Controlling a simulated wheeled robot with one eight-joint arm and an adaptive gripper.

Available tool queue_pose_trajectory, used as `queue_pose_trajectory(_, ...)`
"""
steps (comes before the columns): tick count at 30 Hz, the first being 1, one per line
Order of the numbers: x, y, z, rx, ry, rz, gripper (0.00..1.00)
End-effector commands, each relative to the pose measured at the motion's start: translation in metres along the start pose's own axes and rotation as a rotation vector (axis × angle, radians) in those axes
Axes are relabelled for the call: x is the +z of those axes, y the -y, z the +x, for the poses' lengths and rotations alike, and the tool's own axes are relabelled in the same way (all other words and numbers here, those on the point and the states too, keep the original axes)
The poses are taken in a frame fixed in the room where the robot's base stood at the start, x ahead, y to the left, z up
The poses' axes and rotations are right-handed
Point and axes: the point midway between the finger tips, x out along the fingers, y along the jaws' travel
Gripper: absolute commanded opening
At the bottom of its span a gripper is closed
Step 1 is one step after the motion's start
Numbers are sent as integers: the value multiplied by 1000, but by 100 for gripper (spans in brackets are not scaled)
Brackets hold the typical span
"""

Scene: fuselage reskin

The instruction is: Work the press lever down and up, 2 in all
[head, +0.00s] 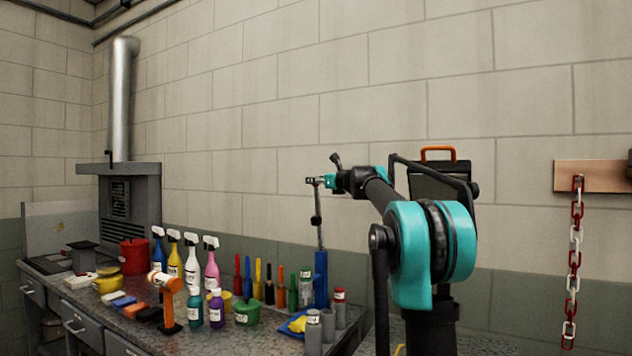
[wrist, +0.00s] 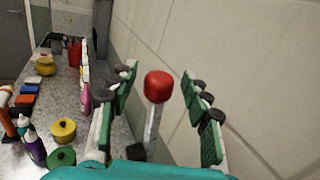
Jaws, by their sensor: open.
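The press has a blue body (head: 321,278) at the back edge of the workbench. Its thin grey lever (head: 319,234) stands nearly upright above it. In the wrist view the lever shows as a metal rod (wrist: 152,128) topped by a red knob (wrist: 158,87). My gripper (head: 314,181) is at the top of the lever in the head view, where the knob cannot be made out. In the wrist view my gripper (wrist: 160,76) is open, one finger on each side of the knob, with gaps on both sides.
A block wall (head: 300,110) rises close behind the lever. A red and white chain (head: 574,260) hangs at the right.

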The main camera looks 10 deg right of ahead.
Motion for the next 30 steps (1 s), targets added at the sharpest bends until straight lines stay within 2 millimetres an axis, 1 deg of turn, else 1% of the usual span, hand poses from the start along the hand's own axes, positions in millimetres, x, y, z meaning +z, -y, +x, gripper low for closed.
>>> queue_pose_trajectory(4, 0, 0, 7, 1, 0, 0, 48)
queue_pose_trajectory(12, 0, 0, 7, 0, 0, 0, 48)
queue_pose_trajectory(21, 0, 0, 7, 0, 0, 0, 11)
queue_pose_trajectory(24, 0, 0, 7, 0, 0, 0, 0)
queue_pose_trajectory(30, 0, 0, 7, 0, 0, 0, 0)
